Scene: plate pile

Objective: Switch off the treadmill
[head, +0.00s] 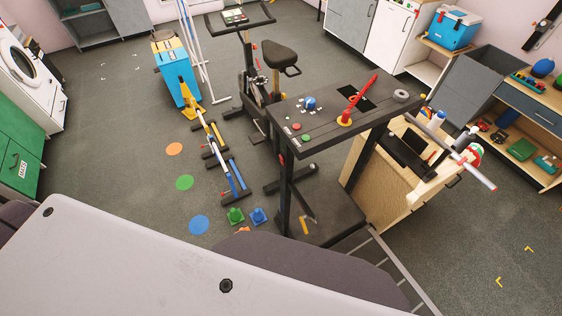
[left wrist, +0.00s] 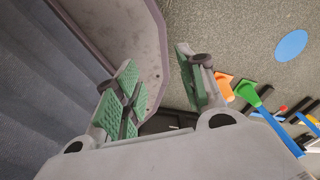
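A black console-topped machine (head: 325,118), which looks like the treadmill, stands right of centre in the head view. Dark uprights run down to a dark deck (head: 325,225). I cannot tell whether it is running. My left gripper (left wrist: 158,78) shows in the left wrist view, its green-padded fingers apart and nothing between them. It does not show in the head view, nor does my right gripper.
An exercise bike (head: 277,55) stands behind the console. A wooden cabinet (head: 395,190) stands close on its right, with a bar (head: 452,151) sticking out. Small green (head: 235,215) and blue (head: 259,216) cones lie on the floor to the left. Floor at the lower right is mostly clear.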

